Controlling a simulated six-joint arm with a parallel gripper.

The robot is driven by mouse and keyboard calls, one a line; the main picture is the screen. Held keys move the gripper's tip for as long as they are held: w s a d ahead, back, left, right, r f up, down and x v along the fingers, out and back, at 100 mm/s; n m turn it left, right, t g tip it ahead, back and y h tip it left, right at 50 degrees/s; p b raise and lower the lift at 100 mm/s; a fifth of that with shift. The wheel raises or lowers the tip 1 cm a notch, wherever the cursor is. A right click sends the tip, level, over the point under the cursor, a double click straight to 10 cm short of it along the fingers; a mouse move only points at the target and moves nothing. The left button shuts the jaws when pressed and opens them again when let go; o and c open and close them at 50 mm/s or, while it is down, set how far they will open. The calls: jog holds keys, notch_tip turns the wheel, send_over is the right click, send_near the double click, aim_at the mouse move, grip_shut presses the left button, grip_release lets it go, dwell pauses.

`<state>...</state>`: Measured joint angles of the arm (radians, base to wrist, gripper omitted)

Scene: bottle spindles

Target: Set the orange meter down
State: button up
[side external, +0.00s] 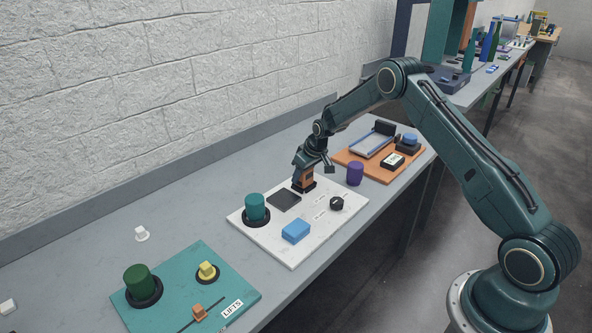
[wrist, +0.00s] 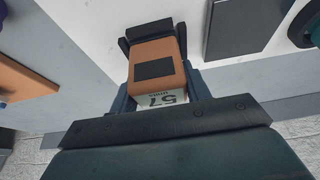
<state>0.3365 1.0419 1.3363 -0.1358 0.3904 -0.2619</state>
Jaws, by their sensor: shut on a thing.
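The orange meter (side external: 306,174) is a small orange block with a dark top end, at the back right corner of the white board (side external: 290,249). In the wrist view the orange meter (wrist: 158,66) shows a dark panel and a white label reading 57. My gripper (side external: 305,184) is shut on it from above, and in the wrist view my gripper's fingers (wrist: 160,45) sit on both its sides. The meter is at or just above the board; I cannot tell if it touches.
A dark square pad (side external: 284,201) lies left of the meter, with a teal cylinder (side external: 256,208) in a black ring beyond. A blue block (side external: 295,231) and a black knob (side external: 337,203) sit nearer the front. A purple cylinder (side external: 355,173) stands to the right, by an orange board (side external: 345,157).

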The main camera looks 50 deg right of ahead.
jog(key=shift+f, duration=0.15)
jog(key=o, duration=0.9)
jog(key=shift+v, duration=6.15)
